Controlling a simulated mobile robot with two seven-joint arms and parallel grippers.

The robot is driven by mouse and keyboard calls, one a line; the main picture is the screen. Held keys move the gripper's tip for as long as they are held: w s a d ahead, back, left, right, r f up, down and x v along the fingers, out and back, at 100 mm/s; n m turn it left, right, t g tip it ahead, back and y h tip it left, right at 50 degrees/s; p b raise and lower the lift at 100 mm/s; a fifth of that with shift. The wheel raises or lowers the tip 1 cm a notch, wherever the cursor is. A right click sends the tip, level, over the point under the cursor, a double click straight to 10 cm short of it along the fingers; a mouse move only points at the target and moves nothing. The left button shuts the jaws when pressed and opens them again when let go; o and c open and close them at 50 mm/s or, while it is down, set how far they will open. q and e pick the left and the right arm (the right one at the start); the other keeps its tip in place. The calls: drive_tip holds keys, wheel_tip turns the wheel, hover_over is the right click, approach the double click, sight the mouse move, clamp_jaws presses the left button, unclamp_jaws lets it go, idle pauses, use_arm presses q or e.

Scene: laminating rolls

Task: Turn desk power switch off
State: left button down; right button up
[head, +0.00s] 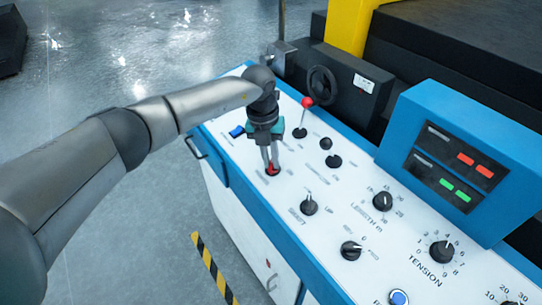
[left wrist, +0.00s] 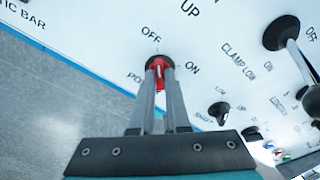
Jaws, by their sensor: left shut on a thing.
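The power switch is a small red-handled switch on a black round base, on the white top of the desk (head: 345,215). It shows in the head view (head: 273,171) and in the left wrist view (left wrist: 159,76), between OFF and ON labels, with a partly hidden label beginning "PO" beside it. My left gripper (head: 270,163) reaches down over it. Its two fingers (left wrist: 160,82) are shut on the red handle, one on each side. The fingers partly hide the handle, so I cannot tell which label it leans to. My right gripper is in neither view.
Beside my left gripper stand a red-ball lever (head: 307,102), a black-ball lever (head: 326,144) and a blue button (head: 237,131). Black knobs (head: 309,206) and a blue display box (head: 460,150) fill the right side. Open floor (head: 140,240) lies left of the desk.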

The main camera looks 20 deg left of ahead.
use_arm(q)
drive_tip(key=shift+n, duration=0.3)
drive_tip(key=c, duration=0.9)
unclamp_jaws()
drive_tip(key=shift+r, duration=0.1)
wheel_tip(320, 180, up, 15)
drive_tip(key=a, duration=0.2)
drive_tip(key=shift+s, duration=0.1)
